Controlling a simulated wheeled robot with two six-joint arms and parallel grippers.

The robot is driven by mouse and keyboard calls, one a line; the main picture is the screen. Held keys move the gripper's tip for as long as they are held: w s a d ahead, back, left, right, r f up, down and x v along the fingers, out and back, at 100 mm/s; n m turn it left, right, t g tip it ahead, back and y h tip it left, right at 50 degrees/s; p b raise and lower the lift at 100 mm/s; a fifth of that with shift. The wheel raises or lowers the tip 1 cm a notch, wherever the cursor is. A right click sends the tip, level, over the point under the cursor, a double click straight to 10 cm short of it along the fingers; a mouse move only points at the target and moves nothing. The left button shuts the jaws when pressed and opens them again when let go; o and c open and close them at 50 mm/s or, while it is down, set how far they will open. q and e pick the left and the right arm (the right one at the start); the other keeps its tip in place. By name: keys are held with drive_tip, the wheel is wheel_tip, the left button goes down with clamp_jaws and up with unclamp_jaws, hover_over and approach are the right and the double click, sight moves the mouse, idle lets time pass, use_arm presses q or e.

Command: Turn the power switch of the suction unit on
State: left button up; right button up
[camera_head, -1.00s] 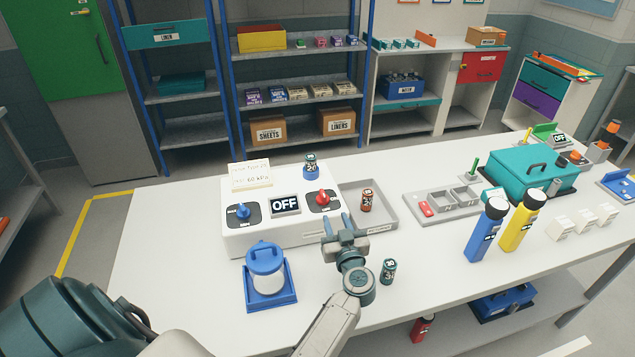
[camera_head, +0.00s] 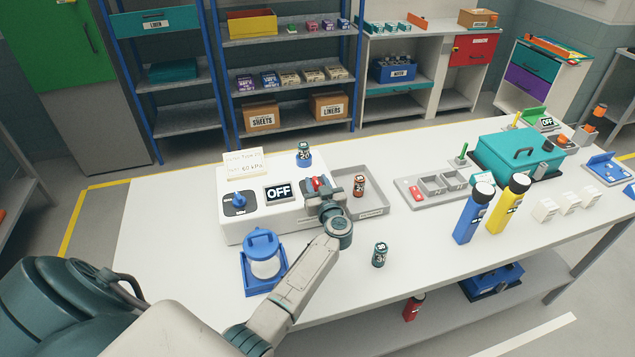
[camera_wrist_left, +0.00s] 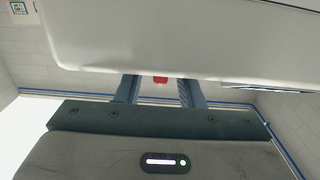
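The suction unit (camera_head: 270,222) is a white box on the table with a display (camera_head: 279,193) reading OFF. A blue knob (camera_head: 239,199) is on its left and a red knob (camera_head: 316,184) on its right. My left gripper (camera_head: 319,188) is at the red knob, which it partly covers. In the left wrist view the two fingers stand apart with a bit of the red knob (camera_wrist_left: 160,79) between them and gaps at both sides. The white body hides the fingertips there. Contact with the knob cannot be told. My right gripper is not in view.
A blue-lidded jar (camera_head: 263,255) stands in a blue holder in front of the unit.

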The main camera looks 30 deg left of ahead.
use_arm(q)
clamp_jaws()
drive_tip(key=shift+f, duration=0.1)
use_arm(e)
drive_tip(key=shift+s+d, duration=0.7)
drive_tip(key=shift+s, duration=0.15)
